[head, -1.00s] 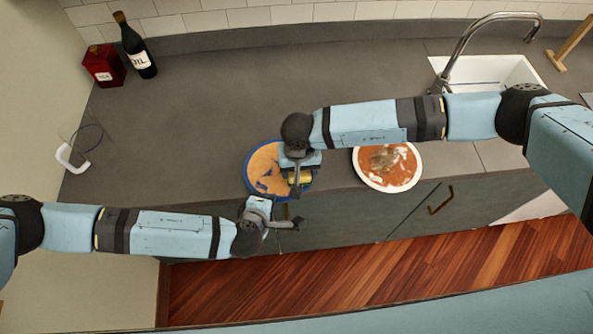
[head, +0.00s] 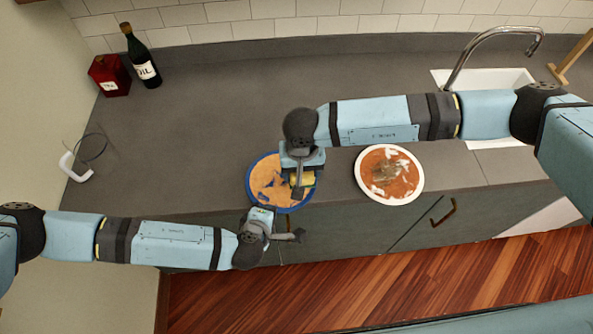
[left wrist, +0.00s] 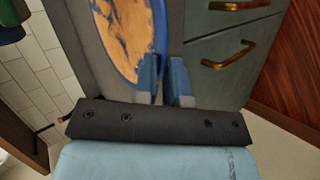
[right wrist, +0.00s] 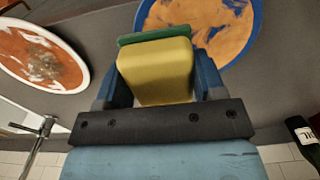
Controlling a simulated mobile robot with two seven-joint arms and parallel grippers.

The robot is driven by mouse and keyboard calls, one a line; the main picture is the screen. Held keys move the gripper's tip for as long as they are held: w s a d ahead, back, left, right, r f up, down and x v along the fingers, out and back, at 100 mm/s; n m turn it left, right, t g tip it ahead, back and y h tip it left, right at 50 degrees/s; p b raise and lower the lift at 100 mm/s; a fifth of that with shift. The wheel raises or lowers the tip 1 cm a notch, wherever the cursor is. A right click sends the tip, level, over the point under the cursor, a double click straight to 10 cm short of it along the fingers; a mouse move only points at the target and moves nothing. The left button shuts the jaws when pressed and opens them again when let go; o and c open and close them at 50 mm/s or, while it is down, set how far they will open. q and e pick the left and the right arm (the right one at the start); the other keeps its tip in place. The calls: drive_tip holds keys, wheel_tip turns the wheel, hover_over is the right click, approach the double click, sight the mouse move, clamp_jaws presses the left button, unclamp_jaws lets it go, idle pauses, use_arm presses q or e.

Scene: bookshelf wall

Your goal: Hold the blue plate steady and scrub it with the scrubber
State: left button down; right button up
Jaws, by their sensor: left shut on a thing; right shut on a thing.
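The blue plate (head: 264,178) lies at the counter's front edge, its middle covered with orange-brown residue that leaves blue patches. My left gripper (head: 272,213) is shut on its near rim; in the left wrist view the fingers (left wrist: 166,80) close around the rim of the plate (left wrist: 128,35). My right gripper (head: 301,178) is over the plate's right part, shut on the scrubber (head: 308,180). In the right wrist view the scrubber (right wrist: 155,72) is a yellow sponge with a green pad, between the fingers (right wrist: 158,85). Whether the pad touches the plate is hard to tell.
A white plate (head: 419,190) with orange-brown residue lies right of the blue plate. The sink (head: 440,77) and tap (head: 470,50) are at back right. An oil bottle (head: 140,60) and red container (head: 108,76) stand at back left. The counter's middle is clear.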

use_arm(q)
drive_tip(key=c, duration=1.1)
unclamp_jaws()
drive_tip(key=shift+s, duration=0.1)
drive_tip(key=v, duration=1.2)
